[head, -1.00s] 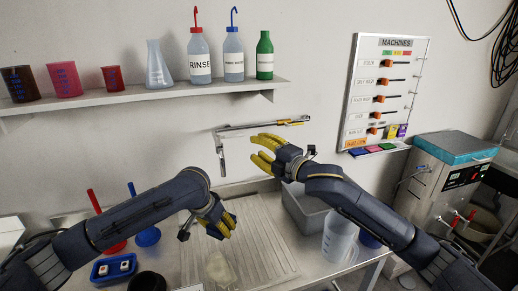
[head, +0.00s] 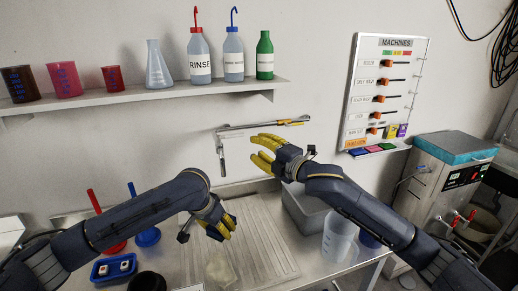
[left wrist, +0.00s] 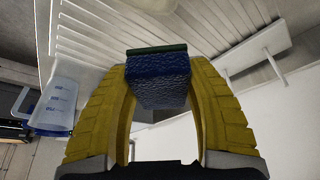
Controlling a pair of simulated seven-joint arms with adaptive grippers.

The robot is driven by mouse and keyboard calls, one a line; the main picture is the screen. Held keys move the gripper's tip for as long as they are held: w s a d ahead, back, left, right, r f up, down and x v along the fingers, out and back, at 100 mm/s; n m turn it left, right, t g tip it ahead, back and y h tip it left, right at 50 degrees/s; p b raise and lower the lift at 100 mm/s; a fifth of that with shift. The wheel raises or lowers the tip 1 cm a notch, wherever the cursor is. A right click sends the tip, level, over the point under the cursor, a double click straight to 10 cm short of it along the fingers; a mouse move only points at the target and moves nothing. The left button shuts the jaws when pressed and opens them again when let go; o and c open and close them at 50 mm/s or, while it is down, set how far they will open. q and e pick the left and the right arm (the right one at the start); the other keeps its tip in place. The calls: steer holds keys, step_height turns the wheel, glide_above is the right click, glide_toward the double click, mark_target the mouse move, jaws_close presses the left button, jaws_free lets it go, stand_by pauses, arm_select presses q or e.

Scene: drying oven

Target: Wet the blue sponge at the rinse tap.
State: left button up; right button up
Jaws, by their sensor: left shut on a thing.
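The blue sponge (left wrist: 158,80) with a dark green layer shows in the left wrist view between the two yellow fingers of my left gripper (left wrist: 160,72), which is shut on it. In the head view my left gripper (head: 222,228) is above the ribbed drainboard, and I cannot make out the sponge there. The rinse tap (head: 222,155) is on the wall, with a hanging spout at left and a yellow part at right.
The ribbed drainboard (head: 262,235) lies below, with a grey basin (head: 299,212) to its right. A clear measuring jug (head: 338,238) stands at the basin's front right. A blue tray (head: 113,267) is at left. Bottles and beakers stand on the shelf (head: 150,95) above.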

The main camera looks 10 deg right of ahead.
mark_target(221, 235)
stand_by(0.4)
arm_select(q)
steer(key=shift+s+r, duration=1)
steer(key=shift+s, duration=0.3)
steer(key=shift+s+r, duration=1)
steer(key=shift+s, duration=0.25)
